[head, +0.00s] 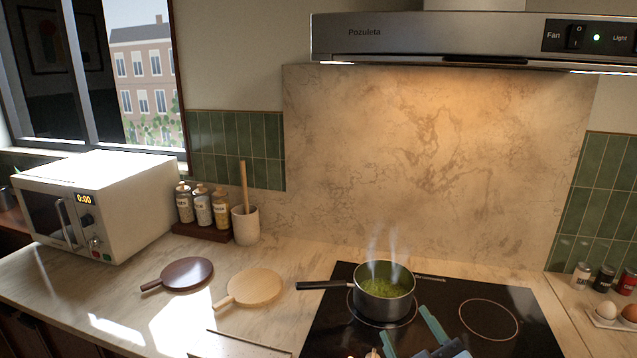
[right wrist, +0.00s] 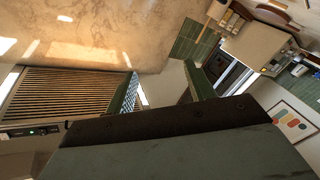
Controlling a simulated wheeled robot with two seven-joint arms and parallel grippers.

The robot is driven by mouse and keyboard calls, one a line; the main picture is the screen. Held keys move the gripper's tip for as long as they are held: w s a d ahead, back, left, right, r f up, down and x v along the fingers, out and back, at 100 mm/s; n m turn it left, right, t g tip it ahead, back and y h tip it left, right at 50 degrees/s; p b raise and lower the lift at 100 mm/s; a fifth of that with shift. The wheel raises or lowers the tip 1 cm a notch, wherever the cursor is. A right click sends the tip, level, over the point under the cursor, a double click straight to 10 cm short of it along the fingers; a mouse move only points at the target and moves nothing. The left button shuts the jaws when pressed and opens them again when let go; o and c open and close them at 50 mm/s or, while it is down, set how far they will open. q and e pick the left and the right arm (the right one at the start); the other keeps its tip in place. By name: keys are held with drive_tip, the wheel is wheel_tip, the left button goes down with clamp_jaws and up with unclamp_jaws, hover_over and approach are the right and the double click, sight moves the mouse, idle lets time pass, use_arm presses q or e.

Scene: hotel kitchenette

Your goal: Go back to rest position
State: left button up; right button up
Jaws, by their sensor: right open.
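My right gripper (head: 407,326) shows at the bottom of the head view, in front of the pot over the black cooktop (head: 330,330). Its two green fingers are apart with nothing between them. In the right wrist view the fingers (right wrist: 162,84) are also spread and empty. The grey pot (head: 383,303) stands on a burner with green contents and rising steam, its black handle pointing left. I cannot tell how near the fingers are to the pot. My left gripper is in neither view.
The range hood (head: 440,42) overhangs the cooktop. Left on the counter are a dark round board (head: 187,273), a light one (head: 254,287), a jar rack (head: 202,232), a utensil crock (head: 245,226) and a microwave (head: 110,200). Shakers (head: 604,278) and eggs (head: 606,311) stand right.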

drive_tip(key=s+d+f+m+g+h, duration=0.25)
drive_tip(key=s+f+g, duration=0.2)
drive_tip(key=f, duration=0.25)
drive_tip(key=s+d+f+m+g+h, duration=0.1)
drive_tip(key=s+d+f+m+g, duration=0.1)
drive_tip(key=s+d+f+g, duration=0.4)
drive_tip(key=s+f+m+g, duration=0.2)
drive_tip(key=s+f+g, duration=0.2)
drive_tip(key=s+f, duration=0.55)
drive_tip(key=s+f+b, duration=0.3)
drive_tip(key=f, duration=2.2)
drive_tip(key=s+d+f+g+b, duration=0.2)
drive_tip(key=s+d+f, duration=0.1)
drive_tip(key=s+f, duration=1.4)
drive_tip(key=shift+f+y, duration=0.35)
drive_tip(key=shift+f, duration=0.3)
